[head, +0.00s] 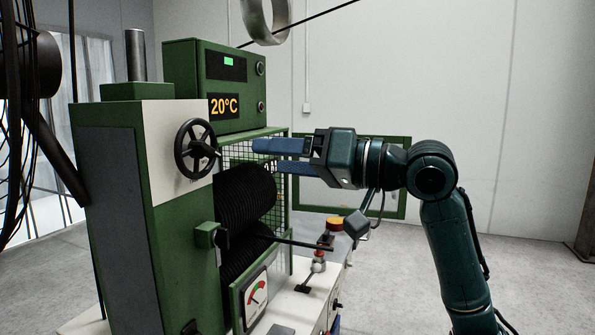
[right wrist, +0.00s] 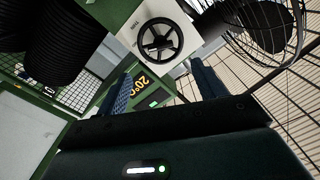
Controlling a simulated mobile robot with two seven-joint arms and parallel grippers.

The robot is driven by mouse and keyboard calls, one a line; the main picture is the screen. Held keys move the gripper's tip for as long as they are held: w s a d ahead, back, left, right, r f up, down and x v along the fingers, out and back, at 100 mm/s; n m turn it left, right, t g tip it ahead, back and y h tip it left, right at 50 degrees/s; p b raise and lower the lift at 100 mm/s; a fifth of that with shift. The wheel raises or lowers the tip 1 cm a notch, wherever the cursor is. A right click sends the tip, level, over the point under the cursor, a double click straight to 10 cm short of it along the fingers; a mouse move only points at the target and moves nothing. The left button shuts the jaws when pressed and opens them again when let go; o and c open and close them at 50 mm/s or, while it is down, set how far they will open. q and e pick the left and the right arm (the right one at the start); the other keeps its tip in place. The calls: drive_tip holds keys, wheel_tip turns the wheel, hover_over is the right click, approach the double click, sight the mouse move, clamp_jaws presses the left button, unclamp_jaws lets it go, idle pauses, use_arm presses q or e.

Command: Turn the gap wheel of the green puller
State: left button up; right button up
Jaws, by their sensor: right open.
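The green puller (head: 120,200) stands at the left of the head view, with a white panel on its upper front. The black gap wheel (head: 195,148) is mounted on that panel, with spokes and a small handle on its right side. The wheel also shows in the right wrist view (right wrist: 158,43), near the top centre, beyond the fingers. My right gripper (head: 265,158) is open and empty, its blue fingers pointing left toward the wheel. A gap shows between the fingertips and the wheel in the head view. My left gripper is not in view.
Black ribbed rollers (head: 247,205) sit below and right of the wheel, before a mesh guard. A green box with a 20°C display (head: 224,106) stands above. A dial gauge (head: 256,296) and a red-topped lever (head: 319,255) are lower down. Open floor lies at the right.

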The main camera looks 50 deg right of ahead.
drive_tip(key=shift+v, duration=0.95)
